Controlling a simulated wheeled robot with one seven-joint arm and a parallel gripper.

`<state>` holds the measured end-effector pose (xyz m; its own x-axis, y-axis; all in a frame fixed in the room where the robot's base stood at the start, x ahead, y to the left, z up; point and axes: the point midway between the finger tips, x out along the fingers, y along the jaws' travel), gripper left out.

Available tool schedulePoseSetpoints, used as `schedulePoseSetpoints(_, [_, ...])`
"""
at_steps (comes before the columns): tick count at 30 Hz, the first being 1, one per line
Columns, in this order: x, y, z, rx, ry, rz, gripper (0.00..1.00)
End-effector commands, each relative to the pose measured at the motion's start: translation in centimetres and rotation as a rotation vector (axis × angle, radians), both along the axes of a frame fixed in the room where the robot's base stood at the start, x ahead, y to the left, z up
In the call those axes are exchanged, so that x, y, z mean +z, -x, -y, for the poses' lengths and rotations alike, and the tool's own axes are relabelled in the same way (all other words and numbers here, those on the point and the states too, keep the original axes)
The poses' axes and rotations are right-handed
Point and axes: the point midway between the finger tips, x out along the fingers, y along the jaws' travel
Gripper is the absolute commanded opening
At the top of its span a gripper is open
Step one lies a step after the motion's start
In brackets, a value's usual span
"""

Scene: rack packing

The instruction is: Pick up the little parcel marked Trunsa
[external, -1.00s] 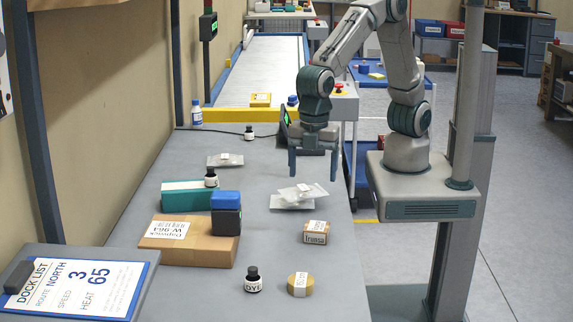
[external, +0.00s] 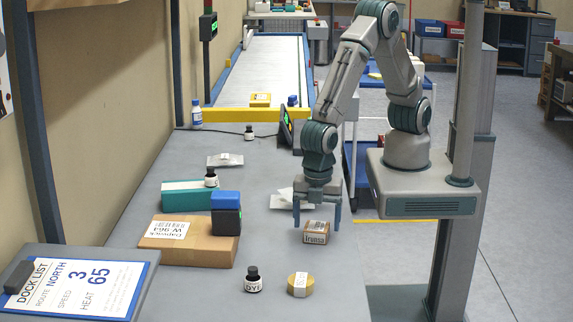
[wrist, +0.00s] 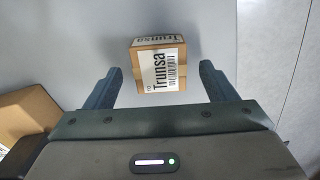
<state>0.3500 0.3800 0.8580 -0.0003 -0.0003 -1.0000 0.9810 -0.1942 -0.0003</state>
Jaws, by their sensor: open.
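The little parcel marked Trunsa (external: 317,233) is a small brown box with a white label, on the grey table near its right edge. It also shows in the wrist view (wrist: 158,64), its label readable, just ahead of the fingertips and centred between them. My gripper (external: 317,217) is open and empty, pointing down over the parcel, with one finger on each side of it in the external view. In the wrist view my gripper's fingers (wrist: 160,78) are spread wider than the parcel, with a gap on both sides. I cannot tell whether the fingertips are down at table height.
A cardboard box (external: 185,245) with a blue-topped black device (external: 226,213) lies left. White bags (external: 283,199) lie behind my gripper. The table (external: 285,245) around the parcel is clear.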

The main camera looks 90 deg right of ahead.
Motion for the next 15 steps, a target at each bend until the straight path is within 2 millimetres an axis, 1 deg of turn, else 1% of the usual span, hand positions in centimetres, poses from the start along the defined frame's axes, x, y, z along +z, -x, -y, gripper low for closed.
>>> schedulePoseSetpoints(3, [-1.5,0.0,0.1,0.000,0.002,-0.001,0.78])
schedulePoseSetpoints(6, [-2.2,0.0,0.1,0.001,0.002,0.000,0.78])
schedulePoseSetpoints(14, [-2.4,0.0,0.0,0.000,0.000,0.001,0.78])
schedulePoseSetpoints(15, [-2.4,0.0,0.0,0.000,0.000,0.000,0.67])
